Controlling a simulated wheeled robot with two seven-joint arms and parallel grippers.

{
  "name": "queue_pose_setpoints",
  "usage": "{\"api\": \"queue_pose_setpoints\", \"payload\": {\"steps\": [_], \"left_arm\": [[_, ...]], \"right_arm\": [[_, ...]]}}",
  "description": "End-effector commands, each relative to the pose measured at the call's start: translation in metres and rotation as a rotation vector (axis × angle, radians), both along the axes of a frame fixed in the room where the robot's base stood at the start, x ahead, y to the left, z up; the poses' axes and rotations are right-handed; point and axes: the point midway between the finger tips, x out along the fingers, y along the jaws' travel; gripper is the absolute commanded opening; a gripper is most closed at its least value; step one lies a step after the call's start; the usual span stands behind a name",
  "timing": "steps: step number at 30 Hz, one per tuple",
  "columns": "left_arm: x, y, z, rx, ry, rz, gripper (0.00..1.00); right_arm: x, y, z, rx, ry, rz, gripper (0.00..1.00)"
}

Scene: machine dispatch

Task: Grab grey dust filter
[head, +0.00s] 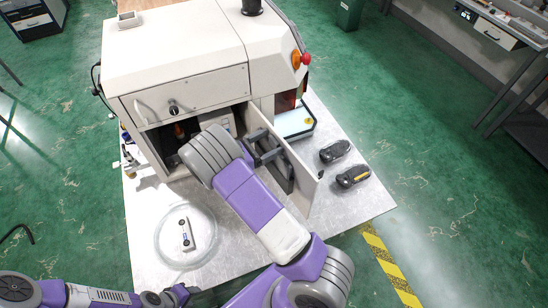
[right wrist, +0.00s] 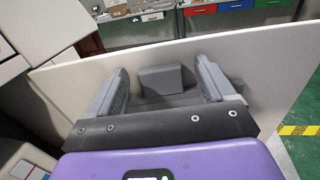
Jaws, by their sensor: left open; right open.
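A grey block, which looks like the dust filter (right wrist: 160,80), sits on the pale inner face of the machine's open door (head: 303,180). My right gripper (head: 268,148) is beside that door face in the head view. In the right wrist view the right gripper (right wrist: 158,88) is open, with one finger on each side of the grey block; I cannot tell whether they touch it. Its lower part is hidden by the gripper body. My left gripper (head: 178,296) is low at the left of the head view, open and away from the machine.
The white machine (head: 175,60) stands on a light table (head: 240,262), its lower compartment open behind my right arm. A round clear dish (head: 165,255) with a small white device lies front left. Two dark handheld devices (head: 335,151) (head: 353,176) lie right of the door.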

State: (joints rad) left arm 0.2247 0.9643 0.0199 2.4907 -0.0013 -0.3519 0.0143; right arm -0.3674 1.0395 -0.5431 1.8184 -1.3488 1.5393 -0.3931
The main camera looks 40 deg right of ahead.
Motion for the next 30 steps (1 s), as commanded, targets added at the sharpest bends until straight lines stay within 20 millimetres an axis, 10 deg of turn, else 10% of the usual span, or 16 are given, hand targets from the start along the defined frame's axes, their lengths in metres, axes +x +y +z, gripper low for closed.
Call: {"api": "queue_pose_setpoints", "payload": {"steps": [15,30], "left_arm": [[0.0,0.0,0.0,0.0,0.0,0.0,0.43],[0.0,0.0,-0.002,0.0,0.0,0.0,0.43]], "right_arm": [[0.0,0.001,0.0,0.0,0.0,-0.001,0.06],[0.001,0.005,0.016,-0.002,-0.004,-0.001,0.04]]}}
